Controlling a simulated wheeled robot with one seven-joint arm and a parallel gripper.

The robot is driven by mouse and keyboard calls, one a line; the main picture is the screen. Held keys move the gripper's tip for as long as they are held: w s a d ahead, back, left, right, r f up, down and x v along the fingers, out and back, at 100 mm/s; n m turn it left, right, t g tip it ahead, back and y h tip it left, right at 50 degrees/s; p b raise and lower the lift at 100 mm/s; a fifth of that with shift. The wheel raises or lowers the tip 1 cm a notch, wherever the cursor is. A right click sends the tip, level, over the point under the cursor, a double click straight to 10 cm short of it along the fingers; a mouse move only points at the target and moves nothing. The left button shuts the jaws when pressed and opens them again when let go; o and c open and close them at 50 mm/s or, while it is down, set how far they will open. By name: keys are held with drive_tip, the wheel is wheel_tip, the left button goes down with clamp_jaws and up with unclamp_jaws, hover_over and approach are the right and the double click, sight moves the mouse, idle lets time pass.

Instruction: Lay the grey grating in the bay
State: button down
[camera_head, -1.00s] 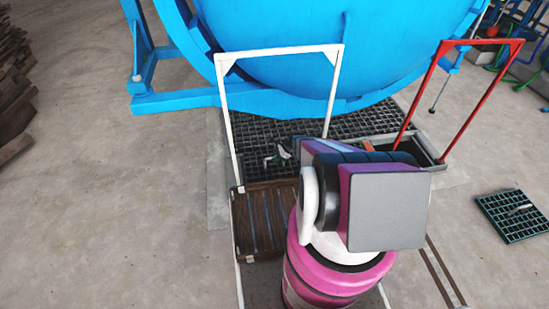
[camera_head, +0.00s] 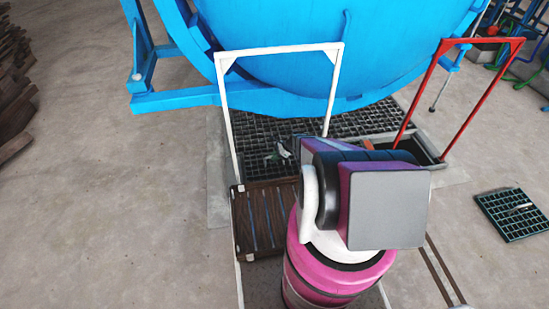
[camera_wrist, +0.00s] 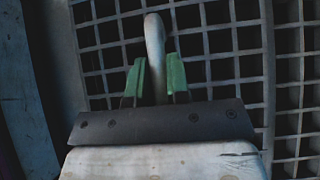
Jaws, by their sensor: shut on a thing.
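My gripper (camera_wrist: 158,82) is shut on the upright bar handle (camera_wrist: 154,42) of the grey grating (camera_wrist: 219,42), its two green fingers on either side. In the head view the gripper (camera_head: 279,152) is small and partly hidden by my arm, over the dark grid in front of the blue vessel. The held grating's right edge lies close along another grid (camera_wrist: 297,95) in the wrist view. I cannot tell whether the held grating rests in the bay or hangs just above it. Most of the bay is hidden by the grating and my arm.
A white frame (camera_head: 228,120) and a red frame (camera_head: 478,88) stand either side of my arm. A brown slatted panel (camera_head: 258,222) lies front left of the grid. A teal grating (camera_head: 513,217) lies on the floor at right. The blue vessel (camera_head: 300,60) overhangs behind.

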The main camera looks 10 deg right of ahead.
sight(269, 166)
drive_tip(key=shift+f, duration=1.95)
idle(1.0)
drive_tip(key=c, duration=1)
unclamp_jaws()
drive_tip(key=shift+f, duration=0.1)
drive_tip(key=shift+d, duration=0.1)
drive_tip(key=v, duration=1)
drive_tip(key=shift+d+r, duration=0.2)
drive_tip(key=shift+r, duration=0.15)
drive_tip(key=s+a+r+n+h, duration=0.2)
drive_tip(key=s+r+n, duration=0.4)
drive_tip(key=r, duration=0.6)
drive_tip(key=s+a+r+n+h, duration=0.3)
drive_tip(key=s+r+n, duration=0.3)
drive_tip(key=r, duration=0.7)
drive_tip(key=s+a+r+n+h, duration=0.2)
drive_tip(key=s+r+n+h, duration=0.2)
drive_tip(key=s+r, duration=0.5)
wheel_tip(269, 166, up, 4)
drive_tip(key=shift+s+a+f+n, duration=0.2)
drive_tip(key=shift+a+n, duration=0.15)
drive_tip(key=shift+n, duration=0.65)
